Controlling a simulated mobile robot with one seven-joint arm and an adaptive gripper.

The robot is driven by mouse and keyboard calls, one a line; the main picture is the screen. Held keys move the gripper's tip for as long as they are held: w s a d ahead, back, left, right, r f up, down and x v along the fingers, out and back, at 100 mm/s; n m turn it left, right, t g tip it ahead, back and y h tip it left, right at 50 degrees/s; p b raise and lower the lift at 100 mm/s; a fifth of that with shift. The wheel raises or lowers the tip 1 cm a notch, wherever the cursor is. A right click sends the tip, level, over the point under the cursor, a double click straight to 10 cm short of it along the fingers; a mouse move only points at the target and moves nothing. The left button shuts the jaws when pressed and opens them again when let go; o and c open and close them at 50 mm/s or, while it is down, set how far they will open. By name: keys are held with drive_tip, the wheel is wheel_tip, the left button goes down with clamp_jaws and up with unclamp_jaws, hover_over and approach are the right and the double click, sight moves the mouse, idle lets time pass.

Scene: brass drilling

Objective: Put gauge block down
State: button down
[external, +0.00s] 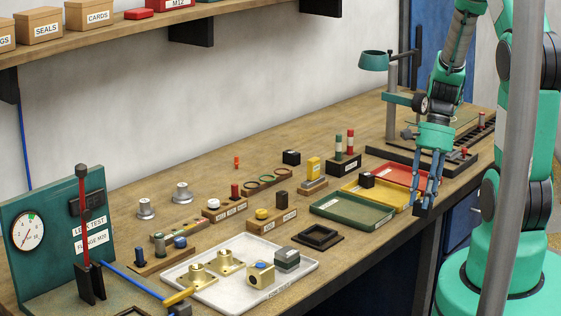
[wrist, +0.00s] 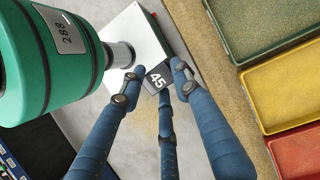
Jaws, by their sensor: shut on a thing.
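The gauge block is a small dark block marked 45 (wrist: 158,78). It sits between the blue fingertips of my gripper (wrist: 157,80) in the wrist view. In the external view my gripper (external: 426,198) points down at the right, by the bench's front edge near the yellow tray. A dark shape at its fingertips there appears to be the block, held up off the bench. The wrist view shows the block over a grey area outside the wooden edge. My gripper is shut on it; the fingers partly hide its sides.
Green (external: 351,211), yellow (external: 376,193) and red (external: 402,174) trays line the bench front. Left of them lie an empty black square frame (external: 318,236) and a white tray (external: 304,270) with brass parts. A drill stand (external: 391,125) stands behind. A grey post crosses the right foreground.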

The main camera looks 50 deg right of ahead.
drive_tip(key=w+a+n+g+h+p, duration=0.1)
drive_tip(key=w+a+n, duration=0.3)
drive_tip(key=a, duration=0.7)
drive_tip(key=w+a+n+g+h, duration=0.1)
drive_tip(key=w+a+n, duration=0.3)
drive_tip(key=a, duration=0.8)
drive_tip(key=s+a+n+h, duration=0.1)
drive_tip(key=s+a+n, duration=0.2)
drive_tip(key=a, duration=0.8)
drive_tip(key=s+a+n+h+p, duration=0.1)
drive_tip(key=s+a+n, duration=0.2)
drive_tip(key=a, duration=0.8)
drive_tip(key=shift+a+r+n+h, duration=0.25)
drive_tip(key=shift+r+n+h, duration=0.05)
drive_tip(key=shift+n, duration=1)
drive_tip(key=shift+w, duration=0.1)
drive_tip(key=w+a, duration=0.2)
drive_tip(key=w, duration=0.2)
drive_tip(key=w+a+f+b, duration=0.1)
drive_tip(key=w+a, duration=0.1)
drive_tip(key=w, duration=0.3)
drive_tip(key=w+a, duration=0.3)
drive_tip(key=w, duration=0.1)
drive_tip(key=shift+w+f+b, duration=0.15)
drive_tip(key=shift+f+b, duration=0.05)
drive_tip(key=shift+b, duration=0.1)
